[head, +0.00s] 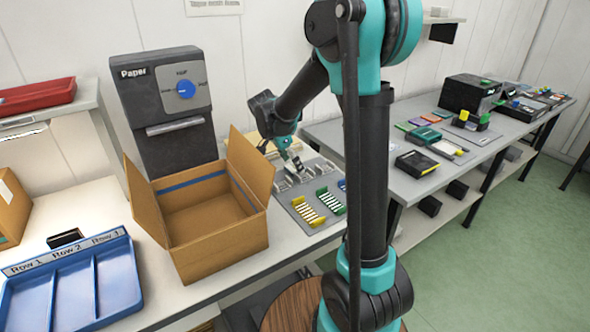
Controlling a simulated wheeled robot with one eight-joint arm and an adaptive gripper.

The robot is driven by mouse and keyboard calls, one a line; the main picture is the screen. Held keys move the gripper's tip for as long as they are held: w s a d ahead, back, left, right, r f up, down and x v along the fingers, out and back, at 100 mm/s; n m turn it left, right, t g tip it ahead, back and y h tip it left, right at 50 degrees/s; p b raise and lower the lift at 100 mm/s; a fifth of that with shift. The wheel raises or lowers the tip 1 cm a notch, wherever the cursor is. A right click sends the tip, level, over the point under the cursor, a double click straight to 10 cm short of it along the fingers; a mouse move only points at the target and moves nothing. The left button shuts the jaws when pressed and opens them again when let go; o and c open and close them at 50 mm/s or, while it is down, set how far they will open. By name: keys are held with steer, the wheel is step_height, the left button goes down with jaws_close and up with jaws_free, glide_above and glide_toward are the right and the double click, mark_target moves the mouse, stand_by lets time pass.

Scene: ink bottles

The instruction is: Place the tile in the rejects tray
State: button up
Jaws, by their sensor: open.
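My gripper (290,162) is open, pointing down over the back of the grey mat, behind and right of the cardboard box. Pale holders stand right under it, and I cannot tell whether it touches one. I cannot single out a tile; one may be hidden by my gripper or arm or too small to make out. No tray shows a readable rejects label. A red tray (38,96) sits on the raised shelf at the far left. A blue tray (68,291) with three compartments and row labels stands at the front left.
An open cardboard box (222,243) with raised flaps stands between the blue tray and the mat. A dark Paper machine (165,112) stands behind it. Yellow (308,212) and green (330,201) striped racks lie on the mat. My arm hides part of the right bench (455,182).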

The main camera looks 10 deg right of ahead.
steer(key=shift+f, duration=0.25)
steer(key=shift+c, duration=0.6)
steer(key=c, duration=1.3)
steer(key=shift+r, duration=0.1)
steer(key=shift+r, duration=0.1)
